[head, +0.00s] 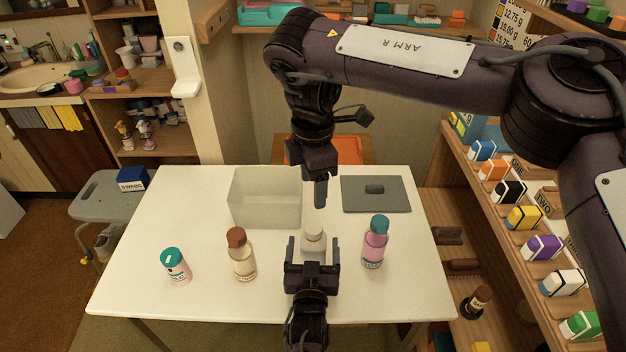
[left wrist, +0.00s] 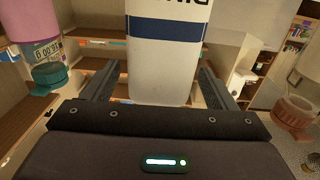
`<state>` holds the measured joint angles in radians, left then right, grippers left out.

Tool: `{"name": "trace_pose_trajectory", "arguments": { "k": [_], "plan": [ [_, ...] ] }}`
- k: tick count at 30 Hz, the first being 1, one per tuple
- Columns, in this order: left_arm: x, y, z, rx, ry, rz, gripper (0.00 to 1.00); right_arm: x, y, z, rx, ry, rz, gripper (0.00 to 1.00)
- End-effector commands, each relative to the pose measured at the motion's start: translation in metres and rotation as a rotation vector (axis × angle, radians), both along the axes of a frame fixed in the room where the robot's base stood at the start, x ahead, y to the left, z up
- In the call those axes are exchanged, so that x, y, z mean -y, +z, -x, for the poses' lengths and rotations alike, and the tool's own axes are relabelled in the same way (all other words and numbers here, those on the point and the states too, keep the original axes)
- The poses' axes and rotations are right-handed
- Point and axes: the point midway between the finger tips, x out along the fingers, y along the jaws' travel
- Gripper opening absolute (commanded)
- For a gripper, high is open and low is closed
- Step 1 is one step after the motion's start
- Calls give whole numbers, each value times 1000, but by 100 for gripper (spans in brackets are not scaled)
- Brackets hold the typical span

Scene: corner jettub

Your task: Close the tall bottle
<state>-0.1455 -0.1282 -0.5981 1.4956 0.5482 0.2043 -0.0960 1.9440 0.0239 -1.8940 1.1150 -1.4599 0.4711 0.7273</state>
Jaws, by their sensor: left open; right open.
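A white bottle (head: 313,246) with a pale top stands on the table near its middle. The left wrist view, upside down, shows its body with a blue band (left wrist: 166,60). My left gripper (head: 312,264) is open, its fingers on either side of this bottle, with gaps showing in the left wrist view. My right gripper (head: 320,192) is open, pointing down above and behind the bottle. A pink-purple bottle with a teal cap (head: 375,243) stands to the right. A clear bottle with a brown cap (head: 241,254) stands to the left. I cannot tell which one is called tall.
A pale open bin (head: 242,205) and a grey board (head: 360,204) with a dark block lie at the back. Shelves with coloured boxes (head: 523,217) flank the right. The table's front left is clear.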

Motion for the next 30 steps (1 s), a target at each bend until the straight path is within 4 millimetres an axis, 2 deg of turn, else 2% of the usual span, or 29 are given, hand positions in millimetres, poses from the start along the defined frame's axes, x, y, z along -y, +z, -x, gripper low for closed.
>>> {"name": "trace_pose_trajectory", "arguments": {
  "k": [6,12,27,30],
  "plan": [
    [-1,-2,40,-4,-1,1,80,0,-5,0,0,0,0,60],
    [-2,-1,61,-1,0,1,80,0,-7,0,0,0,0,60],
    [-2,0,64,-1,-1,1,80,0,-7,0,0,0,0,60],
    [-3,-1,64,-6,-1,2,80,-4,-12,3,-5,14,-6,60]
  ]
}}
